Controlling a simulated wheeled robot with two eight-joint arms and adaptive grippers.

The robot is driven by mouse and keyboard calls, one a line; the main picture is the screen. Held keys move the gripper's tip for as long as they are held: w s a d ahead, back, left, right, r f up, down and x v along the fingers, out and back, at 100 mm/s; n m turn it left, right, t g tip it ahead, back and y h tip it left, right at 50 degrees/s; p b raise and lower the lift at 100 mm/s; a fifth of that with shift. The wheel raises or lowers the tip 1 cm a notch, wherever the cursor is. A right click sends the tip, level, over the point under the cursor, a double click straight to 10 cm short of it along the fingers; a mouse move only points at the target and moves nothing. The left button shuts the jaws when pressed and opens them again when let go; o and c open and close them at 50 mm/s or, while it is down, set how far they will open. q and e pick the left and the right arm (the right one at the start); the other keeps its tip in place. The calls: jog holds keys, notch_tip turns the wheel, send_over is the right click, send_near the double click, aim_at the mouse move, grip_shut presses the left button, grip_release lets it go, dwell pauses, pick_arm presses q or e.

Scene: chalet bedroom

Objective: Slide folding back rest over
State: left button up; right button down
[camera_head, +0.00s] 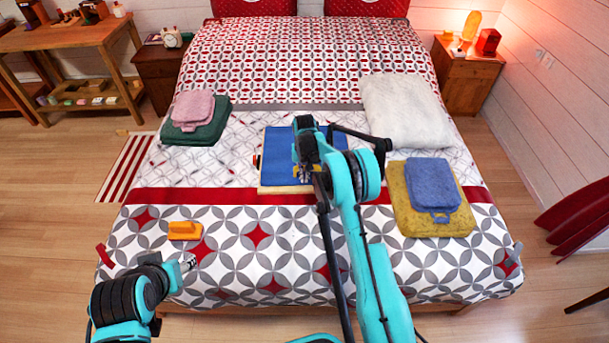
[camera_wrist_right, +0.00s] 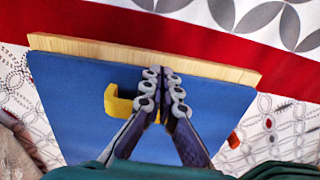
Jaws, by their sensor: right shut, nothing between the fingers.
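The folding back rest, a blue panel (camera_head: 279,146) with a pale wooden edge, lies on the middle of the bed. It fills much of the right wrist view (camera_wrist_right: 75,110), its wooden edge toward the top. A yellow handle-like piece (camera_wrist_right: 118,102) stands on the blue face. My right gripper (camera_head: 305,174) is over the panel; its fingertips (camera_wrist_right: 165,82) are shut with nothing between them, beside the yellow piece. Whether they touch it I cannot tell. My left gripper (camera_head: 189,262) is low at the bed's front left, apart from the panel; its jaw state is unclear.
An orange block (camera_head: 185,231) lies on the bed's front left. Folded pink and green towels (camera_head: 194,108) lie left of the panel; a white pillow (camera_head: 405,110) and blue and yellow towels (camera_head: 432,186) lie right.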

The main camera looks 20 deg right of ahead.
pick_arm(q)
jog(key=r+p, duration=0.3)
jog(key=p, duration=0.1)
jog(key=shift+s+r, duration=0.2)
jog(key=shift+r, duration=0.15)
pick_arm(e)
notch_tip(320, 180, up, 10)
jog(key=shift+s, duration=0.3)
jog(key=s+a+r+n+t, duration=0.1)
jog(key=s+r+t, duration=0.1)
jog(key=s+r, duration=0.7)
jog(key=s+a+r+n+t, duration=0.1)
jog(key=s+a+r, duration=0.1)
jog(key=s+r, duration=0.7)
jog(key=s+a+r+n+t, duration=0.1)
jog(key=s+t, duration=0.3)
jog(key=s, duration=1.4)
jog(key=shift+s, duration=0.3)
